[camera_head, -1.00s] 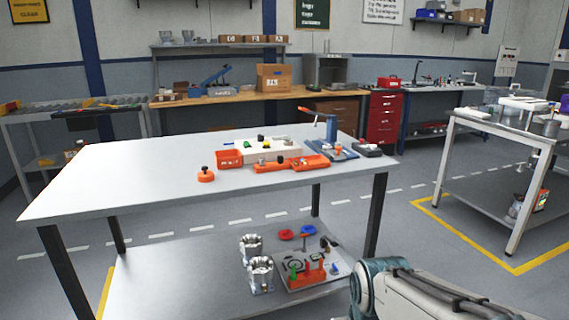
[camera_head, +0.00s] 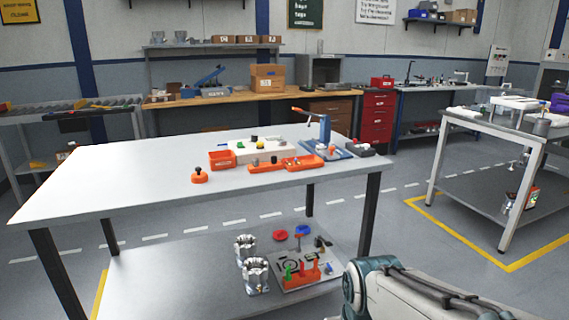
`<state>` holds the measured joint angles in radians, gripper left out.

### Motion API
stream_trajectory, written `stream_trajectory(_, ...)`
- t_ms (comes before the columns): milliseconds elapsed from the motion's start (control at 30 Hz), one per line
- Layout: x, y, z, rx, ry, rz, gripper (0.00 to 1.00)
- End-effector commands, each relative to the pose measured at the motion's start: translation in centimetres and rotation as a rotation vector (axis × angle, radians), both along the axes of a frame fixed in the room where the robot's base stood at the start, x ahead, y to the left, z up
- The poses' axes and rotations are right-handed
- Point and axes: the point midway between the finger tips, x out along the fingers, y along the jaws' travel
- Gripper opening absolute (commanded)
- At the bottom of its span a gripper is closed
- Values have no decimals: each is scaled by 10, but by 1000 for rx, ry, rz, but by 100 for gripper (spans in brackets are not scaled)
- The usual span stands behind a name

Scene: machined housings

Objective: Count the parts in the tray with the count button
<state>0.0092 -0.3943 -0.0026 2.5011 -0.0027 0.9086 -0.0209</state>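On the near white-topped table (camera_head: 110,178) stand several orange trays. A square orange bin (camera_head: 222,159) is at the left, and a long low orange tray (camera_head: 268,167) with small parts is in front of a white block (camera_head: 262,149). A blue tray (camera_head: 337,152) with a blue press-like tool (camera_head: 325,128) is at the right. An orange piece with a dark knob (camera_head: 199,176) sits alone near the front edge; I cannot tell if it is the count button. My gripper is out of view; only my arm shows at the lower right.
The left of the tabletop is bare. A dark grey box with red (camera_head: 361,147) is at its right end. The lower shelf (camera_head: 180,275) holds two metal housings (camera_head: 255,275) and a grey board (camera_head: 300,275) with fixtures. Another table (camera_head: 480,125) stands at the right, with open floor between.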

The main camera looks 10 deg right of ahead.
Motion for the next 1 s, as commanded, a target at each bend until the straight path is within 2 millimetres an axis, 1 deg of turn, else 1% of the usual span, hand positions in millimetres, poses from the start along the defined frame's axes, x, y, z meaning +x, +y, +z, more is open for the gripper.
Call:
stream_trajectory(433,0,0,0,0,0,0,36)
stream_trajectory(467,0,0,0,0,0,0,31)
stream_trajectory(500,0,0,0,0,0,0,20)
stream_trajectory(567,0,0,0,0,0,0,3)
stream_trajectory(600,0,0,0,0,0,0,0)
stream_trajectory(1000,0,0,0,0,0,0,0)
